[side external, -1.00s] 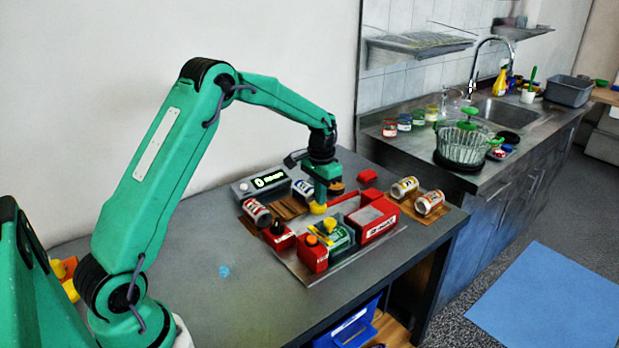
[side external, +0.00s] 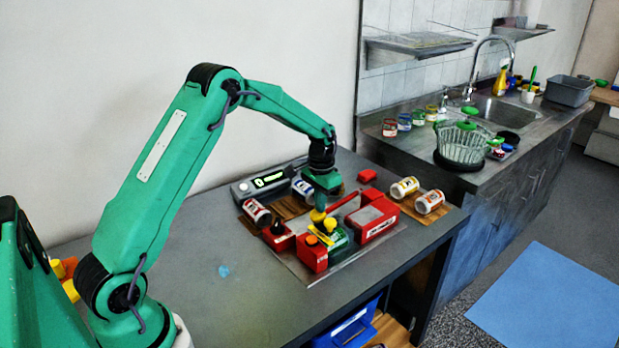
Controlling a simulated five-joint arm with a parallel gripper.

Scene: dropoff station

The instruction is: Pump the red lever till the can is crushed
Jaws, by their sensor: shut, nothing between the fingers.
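The red press (side external: 370,222) sits on a grey plate on the workbench, with a large red block at right and smaller red blocks at left front. A long red bar (side external: 343,205), which may be the lever, runs at its back, partly hidden by my gripper. A green can-like piece with yellow on top (side external: 336,239) lies between the red blocks; I cannot tell how far it is crushed. My gripper (side external: 318,214) is shut and empty, pointing down just behind the yellow part. I cannot tell whether it touches the bar.
White cans (side external: 256,212) lie on wooden pads left and right of the press. A grey box with a lit display (side external: 259,185) stands behind. A sink counter with jars and a basket (side external: 462,146) is at right.

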